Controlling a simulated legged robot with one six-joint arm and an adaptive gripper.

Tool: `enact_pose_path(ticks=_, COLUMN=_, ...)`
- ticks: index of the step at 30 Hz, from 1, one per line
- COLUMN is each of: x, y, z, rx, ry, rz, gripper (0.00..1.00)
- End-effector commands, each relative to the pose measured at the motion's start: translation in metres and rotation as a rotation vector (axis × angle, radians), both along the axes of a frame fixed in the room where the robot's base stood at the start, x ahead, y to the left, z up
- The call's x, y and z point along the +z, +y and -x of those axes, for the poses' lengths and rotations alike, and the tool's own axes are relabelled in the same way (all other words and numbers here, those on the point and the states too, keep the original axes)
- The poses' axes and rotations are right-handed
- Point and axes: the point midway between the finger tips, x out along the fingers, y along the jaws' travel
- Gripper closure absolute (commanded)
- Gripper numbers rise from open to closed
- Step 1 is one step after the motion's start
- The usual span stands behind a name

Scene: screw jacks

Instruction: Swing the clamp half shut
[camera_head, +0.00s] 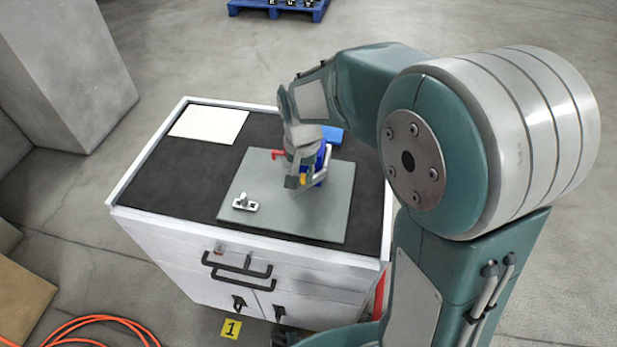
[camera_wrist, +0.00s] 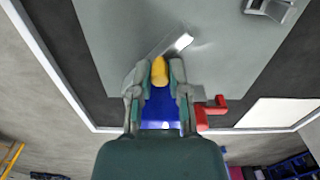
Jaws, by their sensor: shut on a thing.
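My gripper (camera_head: 298,181) is over the grey plate (camera_head: 262,221) on the cabinet top, fingers pointing down. In the wrist view my gripper (camera_wrist: 159,70) is shut on a yellow piece (camera_wrist: 159,71), which shows between the fingertips. A blue body (camera_wrist: 160,108) shows between the fingers, and a pale metal bar (camera_wrist: 180,43) slants past the tips. A red handle (camera_wrist: 205,112) sticks out beside the fingers; it also shows in the head view (camera_head: 277,154). These look like parts of the clamp, but my fingers hide how they join and the clamp's exact angle.
A small metal fixture (camera_head: 245,204) stands on the plate's left part. A white sheet (camera_head: 209,125) lies at the back left of the dark cabinet top (camera_head: 165,177). A blue item (camera_head: 333,133) sits behind the gripper. An orange hose (camera_head: 92,319) lies on the floor.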

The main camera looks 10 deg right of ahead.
Motion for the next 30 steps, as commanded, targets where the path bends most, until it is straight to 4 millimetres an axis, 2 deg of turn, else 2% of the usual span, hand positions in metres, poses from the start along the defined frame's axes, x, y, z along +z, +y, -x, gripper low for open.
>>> enact_pose_path(ticks=15, x=-0.002, y=0.008, z=-0.025, rx=-0.441, ry=0.005, rz=0.000, gripper=1.00)
enact_pose_path(ticks=21, x=-0.002, y=0.008, z=-0.031, rx=-0.547, ry=0.005, rz=0.000, gripper=1.00)
enact_pose_path(ticks=30, x=-0.002, y=0.007, z=-0.035, rx=-0.616, ry=0.005, rz=-0.001, gripper=1.00)
